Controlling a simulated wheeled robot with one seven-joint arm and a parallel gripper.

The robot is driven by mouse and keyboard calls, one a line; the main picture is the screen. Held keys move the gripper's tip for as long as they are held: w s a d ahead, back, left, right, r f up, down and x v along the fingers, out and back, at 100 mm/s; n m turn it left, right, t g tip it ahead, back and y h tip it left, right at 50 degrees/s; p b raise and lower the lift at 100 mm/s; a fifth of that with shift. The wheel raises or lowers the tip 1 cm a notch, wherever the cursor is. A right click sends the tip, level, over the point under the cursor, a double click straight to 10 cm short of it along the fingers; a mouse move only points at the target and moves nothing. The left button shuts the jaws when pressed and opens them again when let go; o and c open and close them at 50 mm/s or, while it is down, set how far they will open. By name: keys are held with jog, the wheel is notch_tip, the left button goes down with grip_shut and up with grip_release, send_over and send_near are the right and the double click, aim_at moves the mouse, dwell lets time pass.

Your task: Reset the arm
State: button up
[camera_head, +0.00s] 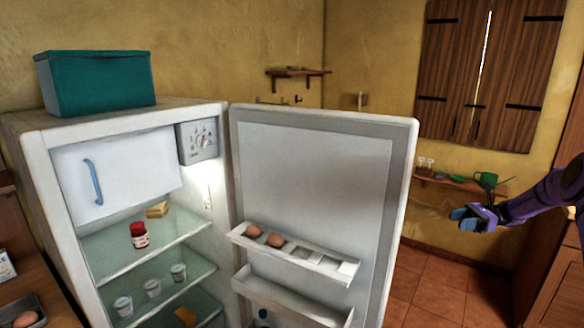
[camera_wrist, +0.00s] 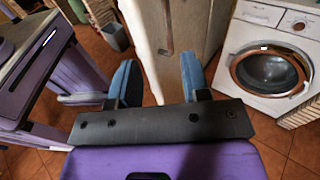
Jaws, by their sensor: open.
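My gripper (camera_head: 472,215) is at the right of the head view, at the end of my purple arm, held out in the air to the right of the open fridge door. In the wrist view my gripper (camera_wrist: 160,88) shows two blue fingers spread wide apart. Nothing is between them. The tip detail is small in the head view.
A white fridge (camera_head: 130,120) stands open, its door (camera_head: 318,180) swung out with two eggs on a shelf. A teal box (camera_head: 98,82) sits on top. A wall shelf (camera_head: 455,184) is behind my gripper. The wrist view shows a washing machine (camera_wrist: 240,70) and tiled floor.

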jog(key=s+a+r+n+g+h, duration=0.1)
jog(key=s+a+r+n+h, duration=0.35)
jog(key=s+a+r, duration=0.55)
jog(key=s+a+r+n+h, duration=0.3)
jog(key=s+a+r+h, duration=0.25)
jog(key=a+r, duration=0.55)
jog(key=s+a+r+n+t+h, duration=0.15)
jog(key=s+r, duration=0.25)
jog(key=s, duration=0.4)
jog(key=s+a+r+n+t+h, duration=0.1)
jog(key=s+r+n+h, duration=0.2)
jog(key=s, duration=0.4)
jog(key=s+f+n+t+h, duration=0.2)
jog(key=s+n+t, duration=0.2)
jog(key=s, duration=1.1)
jog(key=shift+d+n+h, duration=0.35)
jog(key=shift+d+n, duration=0.1)
jog(key=shift+n, duration=0.15)
